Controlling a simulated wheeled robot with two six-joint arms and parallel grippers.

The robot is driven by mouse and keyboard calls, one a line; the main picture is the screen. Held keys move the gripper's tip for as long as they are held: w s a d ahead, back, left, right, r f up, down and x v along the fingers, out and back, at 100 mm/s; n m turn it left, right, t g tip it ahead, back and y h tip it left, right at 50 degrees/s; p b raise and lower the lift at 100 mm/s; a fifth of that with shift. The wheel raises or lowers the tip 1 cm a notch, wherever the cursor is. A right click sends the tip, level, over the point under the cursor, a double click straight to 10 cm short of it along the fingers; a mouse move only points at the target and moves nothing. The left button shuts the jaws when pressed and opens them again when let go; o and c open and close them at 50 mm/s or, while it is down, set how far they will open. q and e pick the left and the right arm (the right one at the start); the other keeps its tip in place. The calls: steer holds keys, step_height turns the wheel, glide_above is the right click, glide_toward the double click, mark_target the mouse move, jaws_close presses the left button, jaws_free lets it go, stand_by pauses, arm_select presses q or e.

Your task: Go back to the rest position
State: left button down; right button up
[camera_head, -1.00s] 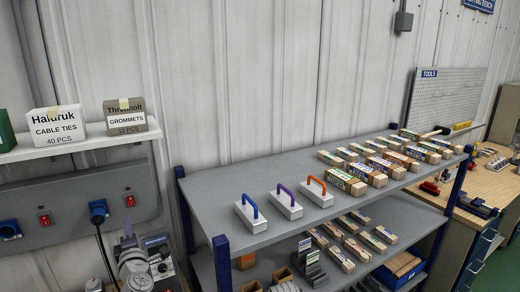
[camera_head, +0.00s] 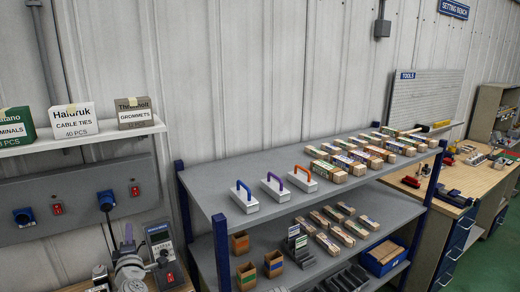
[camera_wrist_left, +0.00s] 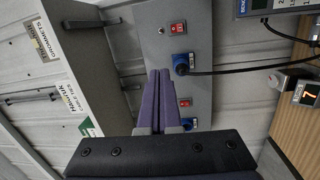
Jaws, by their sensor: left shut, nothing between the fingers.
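My left gripper (camera_head: 128,234) shows low at the left of the head view, with purple fingers pointing up in front of the grey wall panel. In the left wrist view its fingers (camera_wrist_left: 158,74) are shut together with nothing between them. They point toward the grey panel (camera_wrist_left: 205,100) with its blue sockets and red switches; the picture does not show clear contact. My right gripper is not in view.
A grey shelf rack (camera_head: 240,230) holds three handled blocks, among them a blue-handled one (camera_head: 243,198), and rows of wrapped bundles (camera_head: 328,170). A white wall shelf (camera_head: 90,140) carries labelled boxes. A wooden workbench (camera_head: 460,178) stands at the right.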

arm_select(q)
steer(key=w+d+f+m+g+h, duration=0.1)
steer(key=d+f+m+g+h, duration=0.2)
steer(key=d+f+m+h, duration=0.45)
steer(key=d+f+m+g+h, duration=0.25)
steer(key=d+f+m, duration=0.3)
steer(key=d, duration=0.45)
steer(key=s+d+f+m+g+y, duration=0.1)
steer(key=s+d+f+m+g, duration=0.1)
steer(key=s+f+m+g, duration=0.45)
steer(key=s+d+f+m+g+y, duration=0.1)
steer(key=s+d+f+m+g, duration=0.2)
steer(key=s, duration=0.6)
steer(key=s+d+f+m+g+y+b, duration=0.1)
steer(key=s+d+f+m+g+b, duration=0.1)
steer(key=s+d+f+b, duration=0.4)
steer(key=d+f+m, duration=0.1)
steer(key=d, duration=0.2)
steer(key=shift+s+d+g, duration=0.25)
steer(key=shift+d+g, duration=0.05)
steer(key=shift+d, duration=0.1)
steer(key=shift+f, duration=0.1)
